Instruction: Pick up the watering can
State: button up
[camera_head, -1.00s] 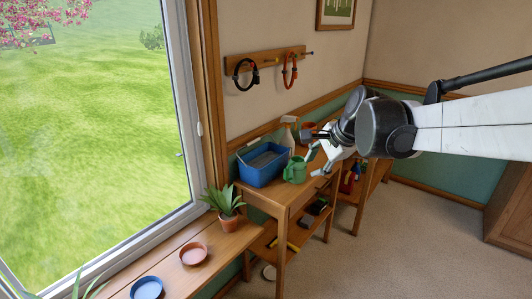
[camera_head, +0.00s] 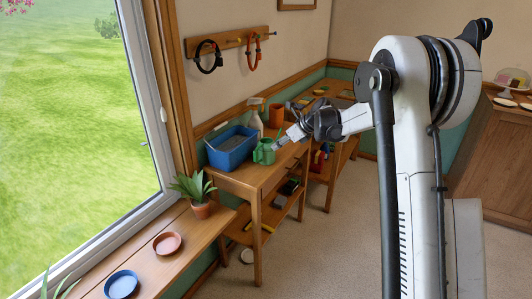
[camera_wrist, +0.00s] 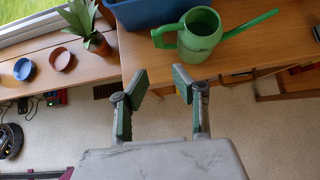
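The green watering can (camera_head: 264,152) stands upright on the wooden table (camera_head: 236,184), near its front edge, just right of a blue bin. In the wrist view the watering can (camera_wrist: 200,38) is at the top, its handle at its left and its long spout pointing right. My gripper (camera_head: 281,144) is close to the can's right side in the head view. In the wrist view my gripper (camera_wrist: 158,82) shows two green-padded fingers spread apart with nothing between them. The can lies beyond the fingertips, apart from them.
The blue bin (camera_head: 232,147) stands directly beside the can. A spray bottle (camera_head: 255,122) and an orange pot (camera_head: 276,116) stand behind it. A potted plant (camera_head: 198,192) and two saucers sit on the windowsill.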

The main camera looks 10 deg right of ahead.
jog(key=b, duration=0.1)
send_near(257, 158)
jog(key=d+x, duration=0.1)
jog(key=x, duration=0.3)
jog(key=shift+a+b+x, duration=0.25)
jog(key=shift+b+x, duration=0.35)
jog(key=shift+x, duration=2.5)
jog(key=shift+s+r, duration=0.1)
jog(key=shift+r, duration=0.05)
grip_shut()
